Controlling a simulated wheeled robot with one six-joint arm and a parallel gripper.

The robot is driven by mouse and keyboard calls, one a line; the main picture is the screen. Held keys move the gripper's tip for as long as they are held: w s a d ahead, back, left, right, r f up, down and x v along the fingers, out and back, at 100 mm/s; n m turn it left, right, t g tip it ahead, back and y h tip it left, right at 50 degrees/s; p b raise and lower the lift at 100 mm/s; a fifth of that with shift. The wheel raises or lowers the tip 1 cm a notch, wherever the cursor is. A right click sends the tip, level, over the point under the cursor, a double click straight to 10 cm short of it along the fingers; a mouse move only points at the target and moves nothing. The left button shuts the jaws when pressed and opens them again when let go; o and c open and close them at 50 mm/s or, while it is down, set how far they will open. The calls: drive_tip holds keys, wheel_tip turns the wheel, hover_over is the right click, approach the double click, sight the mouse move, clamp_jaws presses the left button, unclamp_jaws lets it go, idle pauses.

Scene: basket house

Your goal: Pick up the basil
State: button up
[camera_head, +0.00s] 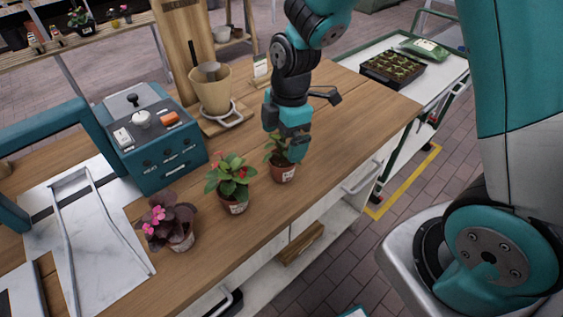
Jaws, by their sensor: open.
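A potted plant with green leaves (273,152) stands on the wooden counter in a small terracotta pot (284,174). It may be the basil; its label is too small to read, and my gripper hides part of its foliage. My gripper (291,150) points down over this plant, with its fingers at leaf height in front of or around the foliage; I cannot tell which. It is open and does not hold the plant. The pot rests upright on the counter.
Left of it stand a red-flowered plant (233,187) and a dark-leaved, pink-flowered plant (171,224). A teal machine (158,158) and a tan cone pot (211,92) in a stand are behind. The counter (352,112) is clear to the right. A cart holds a seedling tray (392,68).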

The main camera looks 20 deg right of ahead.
sight(282, 157)
drive_tip(key=shift+a+f+p, duration=0.1)
drive_tip(key=shift+f+p, duration=0.75)
drive_tip(key=shift+f, duration=2.5)
drive_tip(key=c, duration=1)
drive_tip(key=shift+c, duration=0.2)
drive_tip(key=shift+r, duration=0.15)
